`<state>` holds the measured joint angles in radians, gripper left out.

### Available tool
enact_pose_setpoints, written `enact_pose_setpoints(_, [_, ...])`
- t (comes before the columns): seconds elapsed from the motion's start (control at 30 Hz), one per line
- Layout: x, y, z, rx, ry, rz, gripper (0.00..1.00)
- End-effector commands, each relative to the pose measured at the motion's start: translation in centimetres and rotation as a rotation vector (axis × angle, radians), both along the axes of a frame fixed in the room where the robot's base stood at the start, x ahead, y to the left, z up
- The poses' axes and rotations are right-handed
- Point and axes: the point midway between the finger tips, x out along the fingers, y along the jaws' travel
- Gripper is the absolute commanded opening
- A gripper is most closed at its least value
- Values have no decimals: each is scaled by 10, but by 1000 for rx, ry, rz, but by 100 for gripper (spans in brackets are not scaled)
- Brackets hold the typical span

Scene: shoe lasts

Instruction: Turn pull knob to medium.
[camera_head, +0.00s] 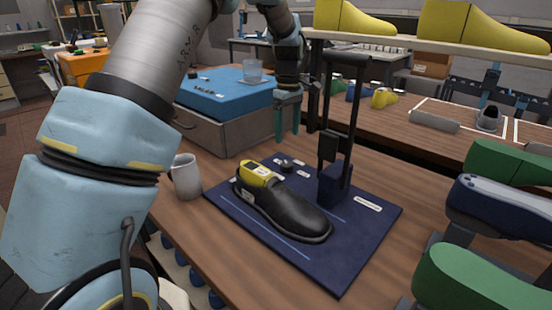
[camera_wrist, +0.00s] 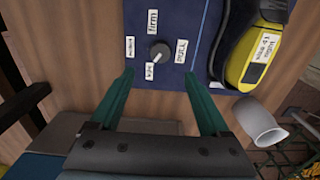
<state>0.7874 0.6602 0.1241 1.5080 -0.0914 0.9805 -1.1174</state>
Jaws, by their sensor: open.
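The knob (camera_wrist: 160,53) is small, round and dark grey on the navy base board (camera_head: 350,262). In the wrist view it is ringed by white labels; the top one reads "firm" (camera_wrist: 152,22), and the others are too small to read surely. A light mark on the knob seems to point down-left, towards the lower label. In the head view the knob (camera_head: 286,164) lies behind the black shoe (camera_head: 290,212). My gripper (camera_head: 288,118) is open with teal fingers pointing down, above and behind the knob. In the wrist view its fingertips (camera_wrist: 158,76) are apart and empty, short of the knob.
A black upright press post (camera_head: 335,180) stands right of the knob. A yellow last (camera_head: 260,173) sits in the shoe. A white mug (camera_head: 186,177) stands left of the board. A grey box with a blue top (camera_head: 220,100) is behind.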

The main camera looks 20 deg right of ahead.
Motion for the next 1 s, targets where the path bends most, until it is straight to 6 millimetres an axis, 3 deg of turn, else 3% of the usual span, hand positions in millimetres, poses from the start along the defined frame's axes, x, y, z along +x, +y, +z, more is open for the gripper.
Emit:
enact_pose_setpoints(0.53, [0, 2, -87, 1, 2, -1, 80])
enact_pose_setpoints(0.73, [0, 2, -100, 0, 0, -1, 80])
enact_pose_setpoints(1.0, [0, 2, -102, -1, 0, -1, 80])
